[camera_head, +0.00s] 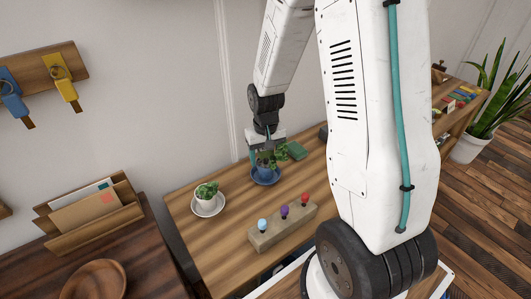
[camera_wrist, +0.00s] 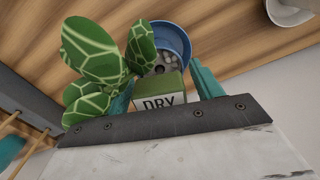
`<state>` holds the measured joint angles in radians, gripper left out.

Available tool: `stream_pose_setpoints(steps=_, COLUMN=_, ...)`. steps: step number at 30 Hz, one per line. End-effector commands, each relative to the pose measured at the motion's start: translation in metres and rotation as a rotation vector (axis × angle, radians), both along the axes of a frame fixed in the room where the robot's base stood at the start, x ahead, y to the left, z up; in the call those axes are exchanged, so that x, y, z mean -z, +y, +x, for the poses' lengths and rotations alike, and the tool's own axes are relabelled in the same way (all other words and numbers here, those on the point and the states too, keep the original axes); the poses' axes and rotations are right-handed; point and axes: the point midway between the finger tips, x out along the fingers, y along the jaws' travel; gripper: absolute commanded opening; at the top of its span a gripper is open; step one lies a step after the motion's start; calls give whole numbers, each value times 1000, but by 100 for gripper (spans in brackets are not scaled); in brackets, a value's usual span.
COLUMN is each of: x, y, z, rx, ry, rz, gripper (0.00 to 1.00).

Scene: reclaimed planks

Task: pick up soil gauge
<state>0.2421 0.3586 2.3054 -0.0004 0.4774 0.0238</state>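The soil gauge (camera_wrist: 160,94) is a small green block marked "DRY", seen in the wrist view between my gripper's teal fingers. It stands in a potted plant with pale-veined green leaves (camera_wrist: 92,52). My gripper (camera_wrist: 163,88) is around the gauge, with a narrow gap showing at the right finger. Leaves partly cover the left finger. In the head view my gripper (camera_head: 266,158) points down over the plant; the gauge cannot be made out there.
A small succulent in a white pot (camera_head: 208,203) stands to the left on the wooden table (camera_head: 205,240). A block with blue, purple and red knobs (camera_head: 283,228) lies in front. The letter holder (camera_head: 92,215) is farther left.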

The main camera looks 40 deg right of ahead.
Motion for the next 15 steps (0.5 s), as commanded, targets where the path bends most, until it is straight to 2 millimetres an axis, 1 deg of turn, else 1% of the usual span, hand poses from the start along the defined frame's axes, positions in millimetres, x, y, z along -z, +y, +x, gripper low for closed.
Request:
stream_pose_setpoints(steps=1, x=0, y=0, z=0, rx=0, ry=0, rz=0, gripper=50)
stream_pose_setpoints(steps=4, x=0, y=0, z=0, rx=0, ry=0, rz=0, gripper=22)
stream_pose_setpoints(steps=7, x=0, y=0, z=0, rx=0, ry=0, rz=0, gripper=21)
stream_pose_setpoints(steps=8, x=0, y=0, z=0, rx=0, ry=0, rz=0, gripper=17)
stream_pose_setpoints(steps=12, x=-1, y=0, z=0, rx=0, ry=0, rz=0, gripper=17)
stream_pose_setpoints(steps=15, x=-7, y=0, z=1, rx=0, ry=-2, rz=-1, gripper=17)
